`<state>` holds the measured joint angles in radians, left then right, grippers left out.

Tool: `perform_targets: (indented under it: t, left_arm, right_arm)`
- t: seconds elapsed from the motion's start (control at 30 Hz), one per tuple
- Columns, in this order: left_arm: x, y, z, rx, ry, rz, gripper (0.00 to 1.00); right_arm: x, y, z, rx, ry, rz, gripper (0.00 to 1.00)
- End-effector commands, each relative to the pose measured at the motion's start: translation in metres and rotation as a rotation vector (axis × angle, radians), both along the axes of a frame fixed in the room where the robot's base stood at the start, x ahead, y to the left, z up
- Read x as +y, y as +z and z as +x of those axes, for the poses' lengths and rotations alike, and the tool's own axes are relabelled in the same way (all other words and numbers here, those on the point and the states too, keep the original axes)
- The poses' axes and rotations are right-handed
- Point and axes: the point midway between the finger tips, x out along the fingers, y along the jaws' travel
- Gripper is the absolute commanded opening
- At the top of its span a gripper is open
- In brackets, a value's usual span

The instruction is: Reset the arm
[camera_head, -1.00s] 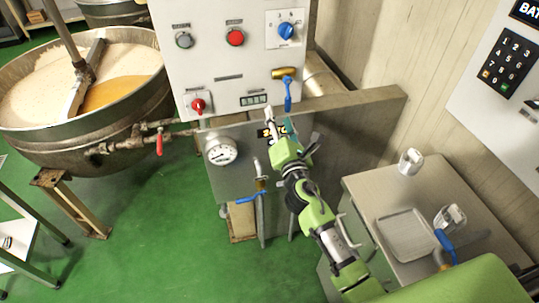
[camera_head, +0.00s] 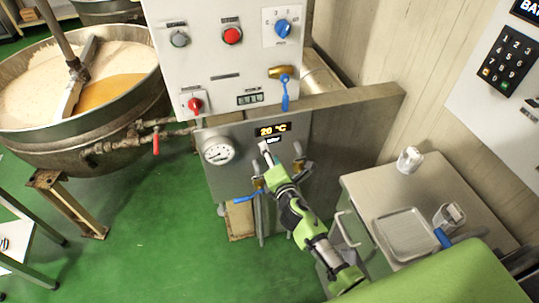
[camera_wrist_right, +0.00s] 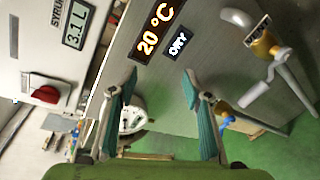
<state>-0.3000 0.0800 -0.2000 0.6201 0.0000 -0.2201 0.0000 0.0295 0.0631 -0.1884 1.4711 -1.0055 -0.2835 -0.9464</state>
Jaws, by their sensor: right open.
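My right arm reaches from the lower right in the head view. Its gripper (camera_head: 277,160) is in front of the steel cabinet (camera_head: 340,125), just below the "20 °C" display (camera_head: 273,130). In the right wrist view the two teal fingers (camera_wrist_right: 160,115) are spread wide with nothing between them. The display (camera_wrist_right: 158,28) lies beyond the fingertips, and the round gauge (camera_wrist_right: 132,114) shows between the fingers. My left gripper is not in view.
A blue-handled valve (camera_head: 285,90) hangs on the control panel above. Another blue lever (camera_head: 250,197) is left of the arm. The kettle (camera_head: 85,90) stands left. Green floor (camera_head: 150,230) is clear.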

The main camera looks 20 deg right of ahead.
Motion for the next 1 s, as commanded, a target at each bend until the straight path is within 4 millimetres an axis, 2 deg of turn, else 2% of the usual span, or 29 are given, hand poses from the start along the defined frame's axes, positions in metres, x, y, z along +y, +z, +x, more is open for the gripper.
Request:
perform_targets:
  t: [0.43,0.53,0.57,0.67,0.77,0.8,0.87,0.9,0.97,1.0]
  left_arm:
    - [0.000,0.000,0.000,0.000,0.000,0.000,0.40]
    - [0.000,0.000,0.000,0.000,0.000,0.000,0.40]
    - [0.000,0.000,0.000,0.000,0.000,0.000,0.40]
    - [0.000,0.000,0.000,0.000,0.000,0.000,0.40]
    - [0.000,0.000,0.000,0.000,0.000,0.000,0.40]
    - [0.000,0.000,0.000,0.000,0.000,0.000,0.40]
    - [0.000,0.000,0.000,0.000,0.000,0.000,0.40]
    - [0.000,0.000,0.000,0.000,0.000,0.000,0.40]
    - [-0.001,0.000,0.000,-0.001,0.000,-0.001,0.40]
    - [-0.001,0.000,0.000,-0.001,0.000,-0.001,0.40]
  right_arm:
    - [0.000,-0.001,0.000,0.002,0.000,0.001,0.45]
    - [0.000,-0.018,-0.006,0.032,-0.007,0.038,0.45]
    - [0.000,-0.028,-0.010,0.050,-0.011,0.059,0.45]
    - [-0.001,-0.077,-0.031,0.138,-0.042,0.175,0.45]
    - [-0.002,-0.142,-0.068,0.259,-0.106,0.339,0.45]
    - [-0.003,-0.168,-0.086,0.309,-0.140,0.406,0.45]
    - [-0.004,-0.205,-0.114,0.381,-0.198,0.506,0.45]
    - [-0.005,-0.229,-0.134,0.426,-0.242,0.570,0.45]
    - [-0.006,-0.262,-0.167,0.493,-0.315,0.663,0.45]
    - [-0.007,-0.283,-0.190,0.534,-0.368,0.722,0.45]
